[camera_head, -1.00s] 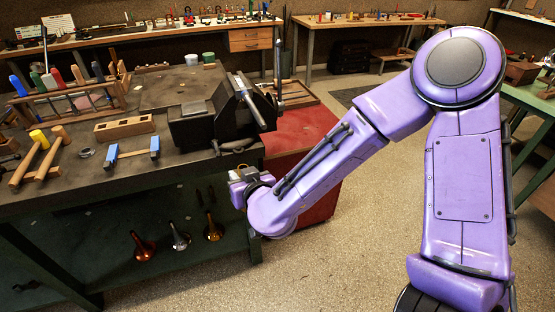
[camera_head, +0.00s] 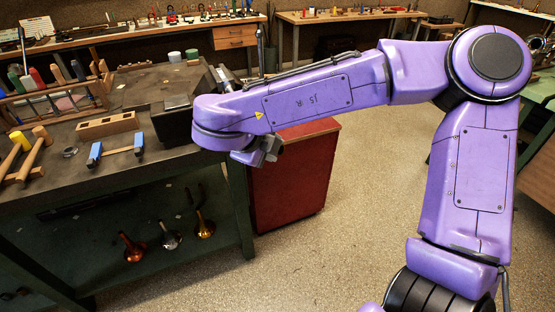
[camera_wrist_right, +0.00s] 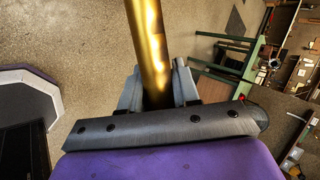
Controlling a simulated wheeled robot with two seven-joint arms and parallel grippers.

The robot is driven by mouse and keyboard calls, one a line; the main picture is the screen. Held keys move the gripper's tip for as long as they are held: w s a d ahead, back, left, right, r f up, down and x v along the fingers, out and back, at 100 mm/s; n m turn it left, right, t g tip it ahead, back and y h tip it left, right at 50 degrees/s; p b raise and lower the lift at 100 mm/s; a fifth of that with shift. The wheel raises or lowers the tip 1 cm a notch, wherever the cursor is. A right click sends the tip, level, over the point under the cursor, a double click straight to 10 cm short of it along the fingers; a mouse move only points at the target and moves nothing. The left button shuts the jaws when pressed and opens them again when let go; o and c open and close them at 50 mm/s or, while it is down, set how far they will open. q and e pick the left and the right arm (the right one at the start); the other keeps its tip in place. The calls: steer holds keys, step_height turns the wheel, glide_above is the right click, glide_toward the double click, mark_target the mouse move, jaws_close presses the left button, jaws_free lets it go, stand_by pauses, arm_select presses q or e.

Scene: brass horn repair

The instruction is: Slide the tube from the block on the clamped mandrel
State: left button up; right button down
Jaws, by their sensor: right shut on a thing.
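A brass tube (camera_wrist_right: 146,35) stands between the two grey fingers of my right gripper (camera_wrist_right: 157,88) in the right wrist view. The gripper is shut on it, and the tube runs out past the top of that view. In the head view my right gripper (camera_head: 267,149) shows only as a small grey part below the forearm, and the tube cannot be made out there. A slotted wooden block (camera_head: 106,125) lies on the bench. My left gripper is not in view.
The dark bench (camera_head: 75,185) holds a tool rack (camera_head: 60,95), wooden mallets (camera_head: 28,155) and a blue-ended holder (camera_head: 115,150). Several brass and silver mouthpiece-like parts hang below it. A red cabinet (camera_head: 290,180) stands at its right end. The floor to the right is open.

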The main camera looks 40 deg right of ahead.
steer(key=s+m, duration=0.1)
steer(key=m, duration=0.1)
steer(key=s+a+m+g+h, duration=0.1)
steer(key=s+m, duration=0.1)
steer(key=s+a+r+m, duration=0.1)
steer(key=m, duration=0.1)
steer(key=shift+s+g, duration=0.3)
steer(key=shift+d, duration=0.1)
steer(key=shift+w+d+p, duration=0.2)
steer(key=shift+w+d, duration=0.05)
steer(key=shift+w, duration=0.95)
steer(key=shift+w+d+p, duration=0.2)
steer(key=shift+w, duration=0.95)
steer(key=shift+r+p, duration=0.1)
steer(key=shift+p, duration=0.2)
steer(key=shift+w+d+p, duration=0.2)
steer(key=shift+w+d, duration=0.05)
steer(key=shift+w, duration=0.75)
steer(key=shift+w+d+p, duration=0.2)
steer(key=shift+w+d, duration=0.05)
steer(key=shift+w, duration=0.7)
